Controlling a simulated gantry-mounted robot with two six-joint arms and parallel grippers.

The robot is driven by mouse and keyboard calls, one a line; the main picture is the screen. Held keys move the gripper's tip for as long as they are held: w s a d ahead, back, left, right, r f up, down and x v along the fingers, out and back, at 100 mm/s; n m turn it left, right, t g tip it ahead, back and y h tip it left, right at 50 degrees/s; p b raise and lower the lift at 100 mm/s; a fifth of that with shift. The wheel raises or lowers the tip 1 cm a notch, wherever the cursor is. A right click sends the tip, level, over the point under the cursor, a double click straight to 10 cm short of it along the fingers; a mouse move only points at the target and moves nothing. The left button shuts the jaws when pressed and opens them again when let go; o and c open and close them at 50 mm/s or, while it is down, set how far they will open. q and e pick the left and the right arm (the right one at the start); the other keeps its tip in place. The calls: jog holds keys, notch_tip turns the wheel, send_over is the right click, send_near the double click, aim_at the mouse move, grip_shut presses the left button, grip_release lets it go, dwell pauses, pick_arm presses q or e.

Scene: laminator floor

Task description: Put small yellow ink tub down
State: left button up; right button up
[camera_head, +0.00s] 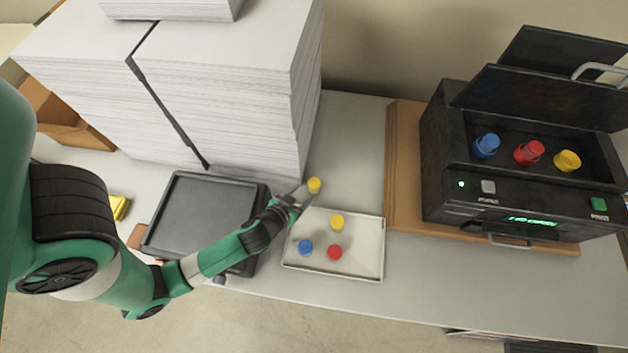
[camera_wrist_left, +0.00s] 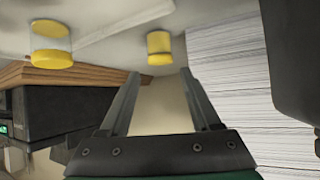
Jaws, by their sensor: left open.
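A small yellow ink tub (camera_head: 314,185) stands on the table between the paper stack and the white tray (camera_head: 375,272). My left gripper (camera_head: 303,194) is open beside this tub. In the left wrist view the tub (camera_wrist_left: 160,48) shows just beyond the open fingertips (camera_wrist_left: 160,74), with nothing between the fingers. Another yellow tub (camera_head: 337,222) stands in the white tray with a blue tub (camera_head: 305,247) and a red tub (camera_head: 334,252). That second yellow tub also shows in the left wrist view (camera_wrist_left: 51,50). My right gripper is out of view.
A tall paper stack (camera_head: 225,85) rises close behind my left gripper. A dark shallow tray (camera_head: 205,215) lies under my left arm. A black machine (camera_head: 450,150) with its lid up holds blue, red and yellow tubs at right. The table's front right is clear.

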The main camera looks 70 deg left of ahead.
aim_at(313, 184)
pick_arm(q)
jog(key=x, duration=0.6)
jog(key=shift+w+a, duration=0.3)
jog(key=shift+w, duration=0.1)
jog(key=x, duration=0.4)
jog(key=shift+w+a+b, duration=0.15)
jog(key=shift+b, duration=0.25)
grip_shut()
